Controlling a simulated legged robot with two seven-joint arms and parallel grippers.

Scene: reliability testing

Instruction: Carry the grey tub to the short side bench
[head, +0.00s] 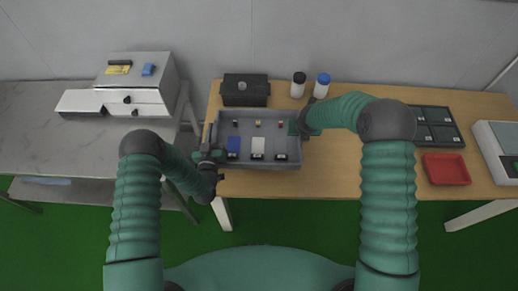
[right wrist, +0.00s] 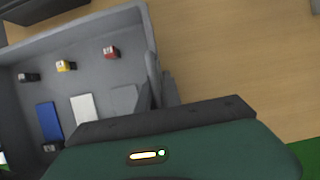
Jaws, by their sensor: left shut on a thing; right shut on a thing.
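The grey tub (head: 262,164) is on the wooden bench (head: 338,172), near its left end. Inside it lie a blue card (head: 233,146), a white card (head: 258,147) and several small blocks. My left gripper (head: 210,152) is shut on the tub's left wall. My right gripper (head: 301,126) is shut on the tub's right wall. In the right wrist view the tub (right wrist: 120,22) shows at left, with the right gripper (right wrist: 158,88) across its wall. The short side bench (head: 50,138) with a marbled top stands at the left.
A white drawer cabinet (head: 150,86) stands on the side bench, with one drawer pulled out. A black box (head: 245,88) and two bottles (head: 299,85) (head: 322,85) stand behind the tub. A red tray (head: 446,169) and a dark organiser (head: 436,128) are at the right. A gap separates the benches.

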